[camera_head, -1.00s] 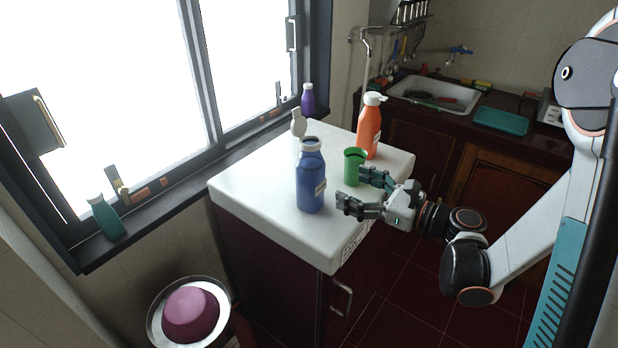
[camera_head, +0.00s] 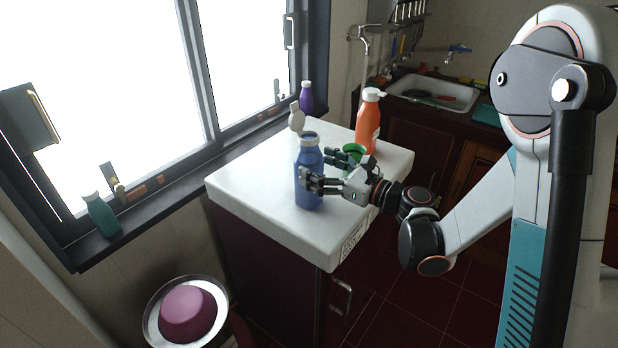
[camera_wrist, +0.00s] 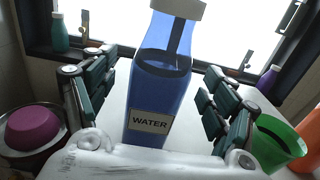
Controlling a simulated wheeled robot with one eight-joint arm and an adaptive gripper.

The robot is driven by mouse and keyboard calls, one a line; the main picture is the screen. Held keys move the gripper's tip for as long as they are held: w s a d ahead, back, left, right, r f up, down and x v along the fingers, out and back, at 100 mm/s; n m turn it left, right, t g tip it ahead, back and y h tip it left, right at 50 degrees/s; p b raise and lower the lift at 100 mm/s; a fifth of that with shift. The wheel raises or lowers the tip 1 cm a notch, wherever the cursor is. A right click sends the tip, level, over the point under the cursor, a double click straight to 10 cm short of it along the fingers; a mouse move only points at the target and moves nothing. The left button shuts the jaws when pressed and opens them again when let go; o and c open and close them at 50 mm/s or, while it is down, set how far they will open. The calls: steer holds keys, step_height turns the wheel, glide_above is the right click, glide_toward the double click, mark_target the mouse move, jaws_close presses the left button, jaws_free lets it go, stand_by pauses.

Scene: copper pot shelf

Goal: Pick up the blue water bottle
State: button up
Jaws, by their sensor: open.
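The blue water bottle (camera_head: 309,174) stands upright on the white counter top (camera_head: 248,185). In the wrist view the bottle (camera_wrist: 163,85) has a white cap and a label reading WATER. My gripper (camera_head: 322,170) is at the bottle's right side in the head view, with one finger in front of it. In the wrist view my gripper (camera_wrist: 150,100) is open, with one finger to each side of the bottle. Gaps show on both sides, so the fingers do not appear to touch it.
A green cup (camera_head: 354,153) stands close to my gripper, beside the right finger in the wrist view (camera_wrist: 274,145).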

steer(key=x, duration=0.3)
steer(key=shift+w+a+b, duration=0.15)
steer(key=shift+b, duration=0.15)
steer(key=c, duration=1.6)
steer(key=shift+o, duration=0.2)
steer(key=shift+r, duration=0.1)
